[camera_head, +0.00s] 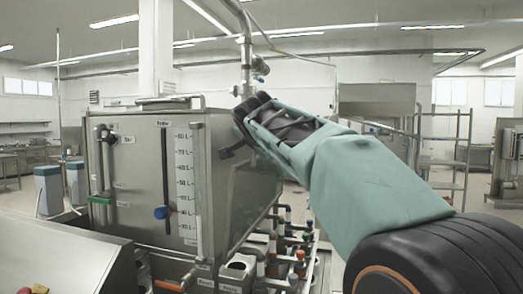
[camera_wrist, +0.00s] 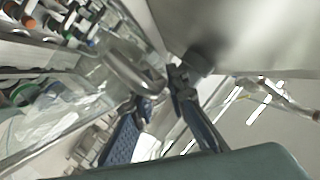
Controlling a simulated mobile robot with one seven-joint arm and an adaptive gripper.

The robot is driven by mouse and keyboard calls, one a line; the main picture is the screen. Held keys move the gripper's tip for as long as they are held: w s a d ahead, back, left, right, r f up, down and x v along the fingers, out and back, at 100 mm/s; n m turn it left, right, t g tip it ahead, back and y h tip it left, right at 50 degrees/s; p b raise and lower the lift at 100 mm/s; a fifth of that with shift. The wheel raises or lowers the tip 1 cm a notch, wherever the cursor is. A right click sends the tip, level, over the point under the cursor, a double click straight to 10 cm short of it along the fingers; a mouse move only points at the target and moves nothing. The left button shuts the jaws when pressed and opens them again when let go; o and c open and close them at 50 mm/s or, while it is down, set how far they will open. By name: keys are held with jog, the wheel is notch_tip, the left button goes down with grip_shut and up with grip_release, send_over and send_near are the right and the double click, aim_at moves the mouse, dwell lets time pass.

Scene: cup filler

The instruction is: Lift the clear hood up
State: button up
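The clear hood (camera_wrist: 62,118) shows in the wrist view as see-through panels at the left, with bottles and fittings visible through them. A curved metal handle (camera_wrist: 128,72) stands out near it, its end close to my gripper (camera_wrist: 160,90). The two fingers stand apart, with the handle's end near the gap. I cannot tell whether they touch it. In the head view my gripper (camera_head: 240,127) is at the upper right edge of the steel tank, and my arm hides much of the hood.
The steel tank (camera_head: 142,180) with a litre scale (camera_head: 187,185) stands left of my gripper. Pipes (camera_head: 246,50) rise behind it. Bottles and valves with coloured caps (camera_head: 290,240) sit low beneath my arm. A steel shelf rack (camera_head: 450,150) stands at the right.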

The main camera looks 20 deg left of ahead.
jog(key=shift+o, duration=1.2)
jog(key=shift+s, duration=0.1)
jog(key=v, duration=1.2)
